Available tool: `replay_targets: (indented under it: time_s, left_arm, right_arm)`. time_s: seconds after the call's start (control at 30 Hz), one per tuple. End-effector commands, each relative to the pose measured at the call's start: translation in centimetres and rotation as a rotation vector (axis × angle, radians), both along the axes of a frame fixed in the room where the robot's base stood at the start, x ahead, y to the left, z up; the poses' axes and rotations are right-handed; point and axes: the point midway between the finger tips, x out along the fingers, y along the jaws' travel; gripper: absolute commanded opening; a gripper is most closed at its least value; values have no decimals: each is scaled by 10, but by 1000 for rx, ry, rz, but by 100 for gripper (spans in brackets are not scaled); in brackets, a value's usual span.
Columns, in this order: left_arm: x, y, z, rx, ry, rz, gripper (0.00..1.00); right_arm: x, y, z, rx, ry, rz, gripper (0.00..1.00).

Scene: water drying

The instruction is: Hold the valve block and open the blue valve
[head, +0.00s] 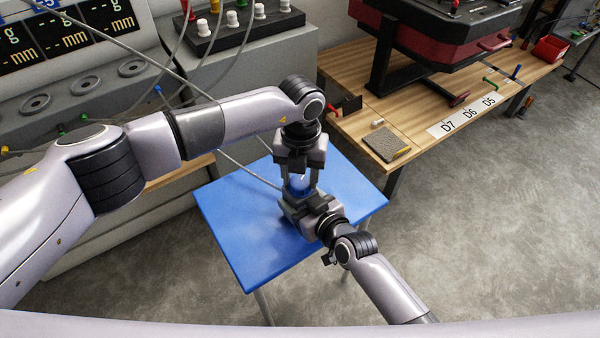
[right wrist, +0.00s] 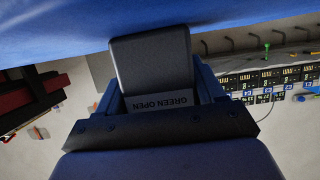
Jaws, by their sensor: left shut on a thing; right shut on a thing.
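My left gripper (head: 299,181) points down above the blue table, its two fingers shut on the blue valve (head: 300,187). Only a small blue part of the valve shows between the fingers. My right gripper (head: 297,202) comes in from the lower right just beneath and is shut on the valve block, which it mostly hides in the head view. I cannot tell the valve's turn angle.
The blue table (head: 243,238) is otherwise bare around the grippers. A wooden workbench (head: 420,105) with a sponge-like pad (head: 386,144) and a red-and-black machine (head: 445,35) stands at the upper right. Thin cables run from the grey console (head: 85,90) at left. Grey floor is free at right.

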Motion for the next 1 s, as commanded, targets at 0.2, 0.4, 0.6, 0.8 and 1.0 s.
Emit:
replay_targets:
  time_s: [0.2, 0.4, 0.6, 0.8, 1.0]
  left_arm:
    - [0, -1, 1, 1, 0, -126, 18]
    - [0, -1, 1, 1, -1, -193, 18]
    - [0, -1, 1, 1, 0, -217, 18]
    - [0, -1, 1, 1, 0, -221, 18]
    - [0, -1, 1, 1, 0, -220, 58]
  right_arm:
    - [0, -1, -1, -1, 3, -1, 34]
    - [0, -1, -1, -1, 3, -1, 34]
    - [0, -1, -1, -1, 3, -1, 34]
    - [0, -1, -1, -2, 4, -1, 34]
    - [0, -1, -1, -2, 4, -1, 34]
